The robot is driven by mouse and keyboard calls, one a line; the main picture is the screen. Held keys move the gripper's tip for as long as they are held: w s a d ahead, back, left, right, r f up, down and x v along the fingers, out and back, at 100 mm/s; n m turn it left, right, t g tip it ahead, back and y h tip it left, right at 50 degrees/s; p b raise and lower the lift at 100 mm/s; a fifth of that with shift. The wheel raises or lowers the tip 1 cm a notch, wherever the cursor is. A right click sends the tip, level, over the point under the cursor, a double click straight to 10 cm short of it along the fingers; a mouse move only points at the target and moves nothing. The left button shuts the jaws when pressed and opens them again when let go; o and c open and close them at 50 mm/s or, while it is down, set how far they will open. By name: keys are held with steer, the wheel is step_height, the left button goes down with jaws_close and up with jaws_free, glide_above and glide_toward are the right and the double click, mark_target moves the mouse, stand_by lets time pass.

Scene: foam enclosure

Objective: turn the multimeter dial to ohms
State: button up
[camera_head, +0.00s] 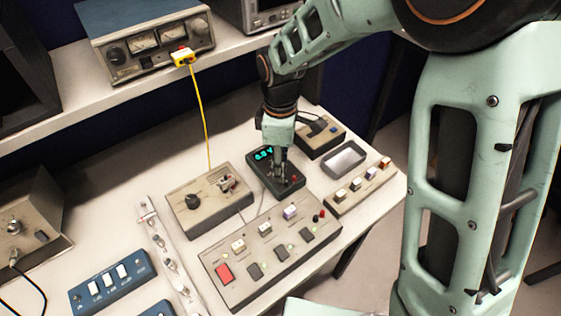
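The multimeter (262,173) is a small dark box with a lit cyan display (263,155) that seems to read about 0.0 V. It lies on the white bench, right of a beige box with a black knob. My gripper (281,179) points straight down over the lower half of the multimeter. Its fingertips are at or just above the face where the dial would be. The dial is hidden behind the fingers, so I cannot tell its setting or whether the fingers touch it. The fingers look close together, but their gap is too small to make out.
A beige box with a black knob (192,202) stands left of the multimeter. A beige panel (225,290) with several switches and a red button lies in front. A grey tray (344,160) and another box (322,140) stand right. A yellow cable (201,105) hangs from the shelf.

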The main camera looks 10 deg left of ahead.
jaws_close()
stand_by(0.3)
steer(key=m+b, duration=0.1)
steer(key=m, duration=0.3)
steer(key=m+b, duration=0.1)
steer(key=m, duration=0.3)
steer(key=shift+m, duration=0.3)
steer(key=m+b, duration=0.1)
steer(key=m, duration=0.3)
steer(key=shift+m, duration=0.3)
steer(key=m, duration=0.4)
steer(key=shift+m+b, duration=0.3)
